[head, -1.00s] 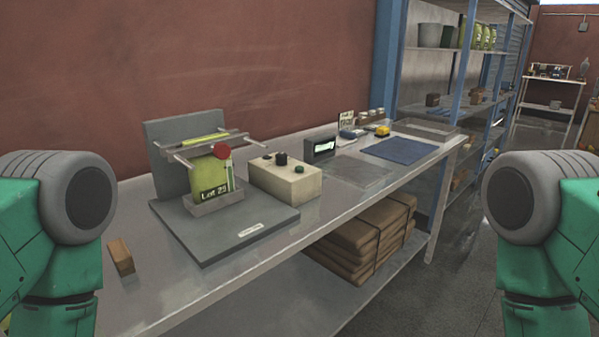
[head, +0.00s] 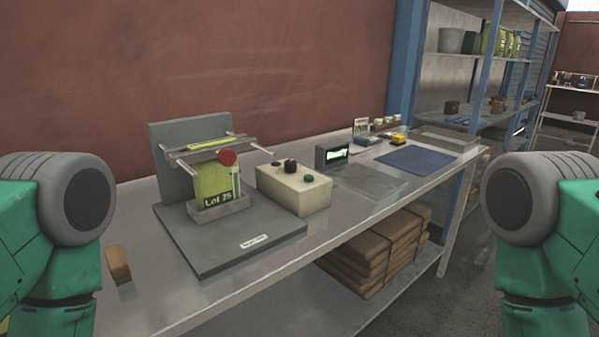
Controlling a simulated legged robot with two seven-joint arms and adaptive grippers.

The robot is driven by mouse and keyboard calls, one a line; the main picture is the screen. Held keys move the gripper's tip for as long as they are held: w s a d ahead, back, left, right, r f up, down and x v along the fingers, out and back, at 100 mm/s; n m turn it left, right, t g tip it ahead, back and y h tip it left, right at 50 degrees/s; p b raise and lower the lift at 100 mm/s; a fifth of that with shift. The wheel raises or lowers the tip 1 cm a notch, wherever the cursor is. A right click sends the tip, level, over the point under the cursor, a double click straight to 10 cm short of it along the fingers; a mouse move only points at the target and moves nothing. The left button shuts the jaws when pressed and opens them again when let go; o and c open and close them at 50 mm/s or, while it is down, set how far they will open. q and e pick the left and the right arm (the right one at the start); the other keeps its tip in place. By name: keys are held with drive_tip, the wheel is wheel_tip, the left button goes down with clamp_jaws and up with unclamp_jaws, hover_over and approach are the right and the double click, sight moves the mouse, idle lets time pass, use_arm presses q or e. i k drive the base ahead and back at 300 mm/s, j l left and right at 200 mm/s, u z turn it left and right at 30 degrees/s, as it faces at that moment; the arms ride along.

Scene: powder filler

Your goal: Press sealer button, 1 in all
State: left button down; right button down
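The sealer, a grey base plate (head: 215,255) with an upright back plate and metal bars, stands on the bench. A green pouch (head: 213,183) marked "Lot 25" stands upright in its small grey holder (head: 218,212). A red round button-like disc (head: 227,158) sits at the front of the bars. Just right is a cream control box (head: 294,190) with a black knob (head: 290,165) and a green button (head: 308,178). Which of these is the sealer button I cannot tell for sure. Both my grippers are out of view; only my green upper arms show at the sides.
A small black display (head: 332,155) with lit text, seemingly "Ready", stands behind the control box. A wooden block (head: 119,264) lies front left. A clear flat sheet (head: 370,180) and blue mat (head: 416,159) lie to the right. The bench front is clear.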

sight(308, 177)
drive_tip(key=i+l+u, duration=0.3)
drive_tip(key=l, duration=0.35)
drive_tip(key=i+l+u, duration=0.15)
drive_tip(key=l, duration=0.25)
drive_tip(key=i+l+u, duration=0.2)
drive_tip(key=l, duration=0.2)
drive_tip(key=i+l+u, duration=0.15)
drive_tip(key=l, duration=0.25)
